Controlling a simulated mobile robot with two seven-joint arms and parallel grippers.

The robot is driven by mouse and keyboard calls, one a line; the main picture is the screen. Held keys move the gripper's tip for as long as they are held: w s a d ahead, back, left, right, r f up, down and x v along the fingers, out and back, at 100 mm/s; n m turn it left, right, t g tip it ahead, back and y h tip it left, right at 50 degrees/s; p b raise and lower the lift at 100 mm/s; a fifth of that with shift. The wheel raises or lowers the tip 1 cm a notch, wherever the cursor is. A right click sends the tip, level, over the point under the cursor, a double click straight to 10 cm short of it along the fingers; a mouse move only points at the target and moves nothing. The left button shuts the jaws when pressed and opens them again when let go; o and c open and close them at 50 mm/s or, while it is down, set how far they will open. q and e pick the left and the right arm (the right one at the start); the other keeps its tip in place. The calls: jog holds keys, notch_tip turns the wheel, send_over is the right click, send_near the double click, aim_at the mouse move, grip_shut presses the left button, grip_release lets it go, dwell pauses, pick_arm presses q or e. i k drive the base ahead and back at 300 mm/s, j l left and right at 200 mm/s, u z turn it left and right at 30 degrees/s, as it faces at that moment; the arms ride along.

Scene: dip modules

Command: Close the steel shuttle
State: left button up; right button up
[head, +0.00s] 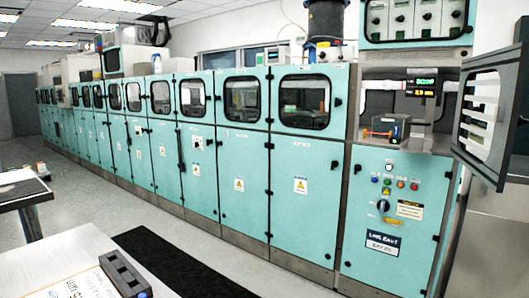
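I cannot tell for sure which thing is the steel shuttle. A small clear-sided unit with an orange-red bar (383,134) sits in a recess of the teal machine, above its control panel; its details are too small to tell whether it is open or shut. A dark-framed window door (490,115) stands swung out at the far right, beside the recess. A dark grey slotted block (124,274) lies on the near table at the bottom left. Neither of my grippers is in view.
A long row of teal cabinets (235,180) runs back to the left. The control panel (390,215) has several coloured buttons and a black knob. A near table (75,245) and a dark side table (22,190) stand at left. A black mat lies on otherwise clear floor.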

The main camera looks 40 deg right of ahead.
aim_at(417, 143)
jog(key=l+z, duration=0.1)
jog(key=z, duration=2.15)
jog(key=i+z, duration=0.4)
jog(key=i, duration=0.65)
jog(key=j, duration=0.1)
